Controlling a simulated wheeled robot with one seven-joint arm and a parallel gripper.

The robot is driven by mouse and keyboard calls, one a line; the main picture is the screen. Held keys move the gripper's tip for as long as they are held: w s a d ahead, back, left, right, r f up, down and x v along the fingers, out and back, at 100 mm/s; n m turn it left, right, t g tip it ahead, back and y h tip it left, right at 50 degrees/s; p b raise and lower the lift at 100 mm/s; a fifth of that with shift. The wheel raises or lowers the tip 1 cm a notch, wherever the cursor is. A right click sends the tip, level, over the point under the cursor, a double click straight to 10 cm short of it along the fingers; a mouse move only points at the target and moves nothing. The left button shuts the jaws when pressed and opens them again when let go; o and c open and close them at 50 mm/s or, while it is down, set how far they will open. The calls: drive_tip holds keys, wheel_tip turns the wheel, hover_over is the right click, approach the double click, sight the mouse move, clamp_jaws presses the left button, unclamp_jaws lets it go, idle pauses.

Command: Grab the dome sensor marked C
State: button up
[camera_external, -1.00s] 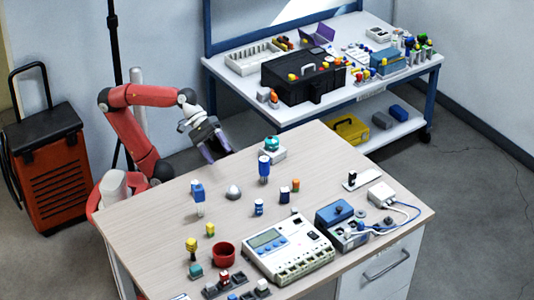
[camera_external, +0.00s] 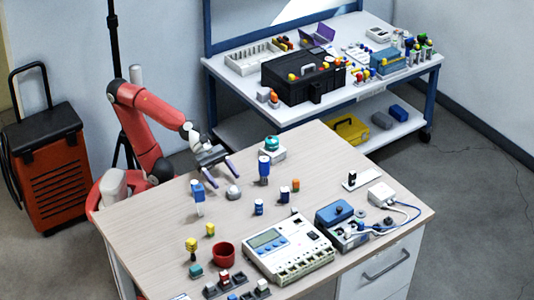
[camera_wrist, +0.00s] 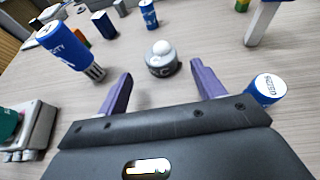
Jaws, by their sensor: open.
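A small dome sensor (camera_external: 233,191) with a pale round top stands on the wooden table in the external view. In the wrist view the dome sensor (camera_wrist: 162,62) has a white dome on a grey round base; I cannot read a letter C on it. My gripper (camera_external: 221,173) is open, its purple fingers spread, low over the table's far-left part and just short of the dome sensor. In the wrist view my gripper (camera_wrist: 162,78) has the dome sensor ahead, roughly centred between the fingertips, with nothing held.
A blue sensor on a pale post (camera_external: 198,193) stands left of the dome sensor, and a tall blue sensor (camera_external: 264,170) right of it. A teal-domed white device (camera_external: 272,153) stands at the table's back. A red cup (camera_external: 224,253) and a meter box (camera_external: 287,248) are nearer the front.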

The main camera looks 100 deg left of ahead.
sight(231, 187)
drive_tip(key=b+x, duration=0.1)
drive_tip(key=x, duration=0.4)
drive_tip(key=shift+w+d+f, duration=0.1)
drive_tip(key=shift+w+d, duration=0.05)
drive_tip(key=shift+d, duration=0.15)
drive_tip(key=shift+w+d, duration=0.15)
drive_tip(key=c, duration=1.1)
